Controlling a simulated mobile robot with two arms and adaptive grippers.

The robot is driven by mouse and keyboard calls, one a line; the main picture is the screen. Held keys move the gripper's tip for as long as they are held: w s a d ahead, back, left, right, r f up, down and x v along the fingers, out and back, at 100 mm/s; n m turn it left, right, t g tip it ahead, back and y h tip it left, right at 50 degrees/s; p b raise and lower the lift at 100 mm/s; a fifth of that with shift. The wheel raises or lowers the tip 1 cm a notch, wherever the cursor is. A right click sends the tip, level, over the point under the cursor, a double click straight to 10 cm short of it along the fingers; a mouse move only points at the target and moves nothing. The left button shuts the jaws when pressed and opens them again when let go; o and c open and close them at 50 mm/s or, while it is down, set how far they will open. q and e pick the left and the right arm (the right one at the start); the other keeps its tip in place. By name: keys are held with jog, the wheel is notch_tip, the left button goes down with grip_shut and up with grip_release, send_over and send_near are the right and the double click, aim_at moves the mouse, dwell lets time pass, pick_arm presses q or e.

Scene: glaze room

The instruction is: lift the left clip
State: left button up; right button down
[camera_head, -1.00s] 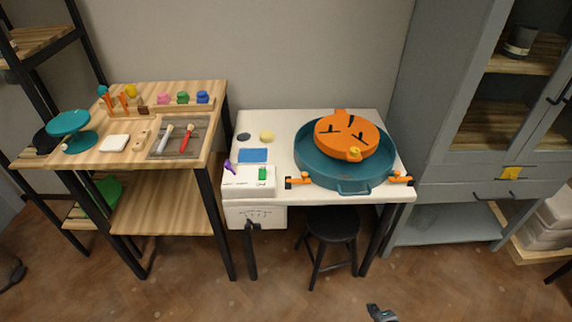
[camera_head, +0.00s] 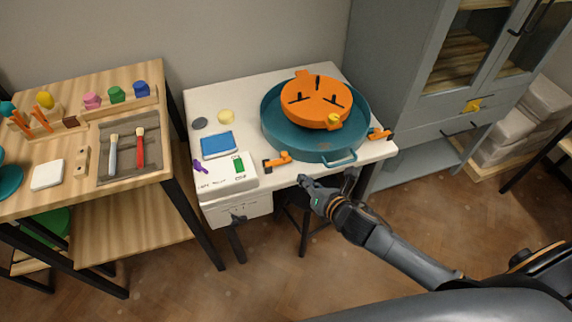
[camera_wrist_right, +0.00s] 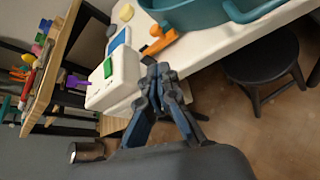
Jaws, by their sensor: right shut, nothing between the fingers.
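The left clip (camera_head: 278,160) is orange with a dark end and sits at the front edge of the white table, left of the teal basin; it also shows in the wrist view (camera_wrist_right: 160,41). A similar right clip (camera_head: 379,134) sits at the table edge on the basin's other side. My right gripper (camera_head: 308,184) is in front of the table edge, a little right of and nearer than the left clip, not touching it. In the wrist view its fingers (camera_wrist_right: 160,74) are together and empty. My left gripper is not in view.
The teal basin (camera_head: 287,146) carries an orange disc (camera_head: 310,112) with a yellow knob. A white box (camera_head: 226,183) with a green piece stands left of the clip. A black stool (camera_wrist_right: 262,62) is under the table. A wooden workbench (camera_head: 95,84) stands left.

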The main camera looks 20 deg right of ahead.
send_near(280, 160)
jog(key=x, duration=0.4)
jog(key=shift+w+f, duration=0.15)
jog(key=shift+f, duration=0.05)
jog(key=shift+w+a+f, duration=0.1)
jog(key=shift+w+f, duration=0.15)
jog(key=shift+w, duration=0.25)
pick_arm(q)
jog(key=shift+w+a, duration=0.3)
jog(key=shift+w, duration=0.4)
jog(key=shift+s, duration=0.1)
pick_arm(e)
jog(key=shift+r, duration=0.1)
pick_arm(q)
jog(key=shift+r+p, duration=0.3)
pick_arm(e)
jog(key=shift+r, duration=0.1)
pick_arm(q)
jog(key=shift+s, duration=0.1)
pick_arm(e)
jog(key=shift+a, duration=0.1)
